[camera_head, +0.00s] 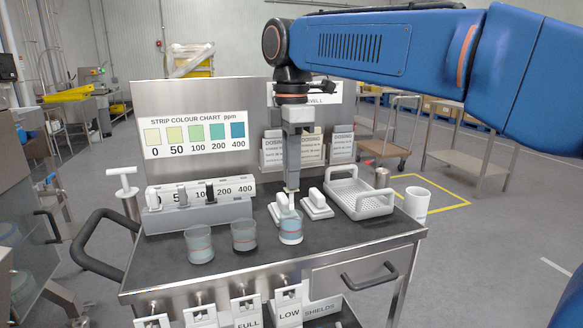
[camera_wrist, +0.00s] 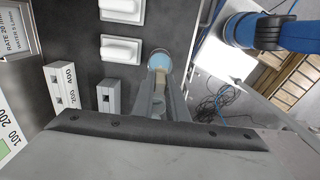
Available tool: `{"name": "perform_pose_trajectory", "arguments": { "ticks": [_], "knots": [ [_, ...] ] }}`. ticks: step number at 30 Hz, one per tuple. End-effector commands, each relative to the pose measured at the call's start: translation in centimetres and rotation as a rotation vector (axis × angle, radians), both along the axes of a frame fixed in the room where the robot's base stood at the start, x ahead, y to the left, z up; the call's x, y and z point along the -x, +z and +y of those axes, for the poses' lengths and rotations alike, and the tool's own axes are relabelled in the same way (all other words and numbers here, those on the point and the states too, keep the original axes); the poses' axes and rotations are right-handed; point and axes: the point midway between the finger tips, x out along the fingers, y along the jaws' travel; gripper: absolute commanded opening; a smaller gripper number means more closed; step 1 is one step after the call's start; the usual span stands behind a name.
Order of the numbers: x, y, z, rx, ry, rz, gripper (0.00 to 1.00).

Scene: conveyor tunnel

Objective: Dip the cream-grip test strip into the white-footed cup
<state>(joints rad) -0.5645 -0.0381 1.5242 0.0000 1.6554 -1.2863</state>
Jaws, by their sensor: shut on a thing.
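My gripper (camera_head: 291,186) points straight down over the front of the steel cart and is shut on the cream grip of a test strip (camera_wrist: 160,78). The rightmost clear cup (camera_head: 291,230), with pale blue liquid and a pale foot, stands below it. In the wrist view the cup's round mouth (camera_wrist: 160,60) shows just past the fingertips, with the cream grip in line with it. The strip's lower end is too small to make out, so I cannot tell whether it is in the liquid.
A dark-footed cup (camera_head: 244,237) and another clear cup (camera_head: 199,246) stand to the left. A grey strip rack (camera_head: 197,214) is behind them.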

Motion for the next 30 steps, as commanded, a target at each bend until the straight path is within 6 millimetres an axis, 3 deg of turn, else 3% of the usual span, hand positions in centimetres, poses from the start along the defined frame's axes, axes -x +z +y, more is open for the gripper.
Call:
{"name": "perform_pose_trajectory", "arguments": {
  "ticks": [30],
  "knots": [
    [0.01, -0.79, 0.02, 0.0, 0.0, 0.0, 0.0]
  ]
}}
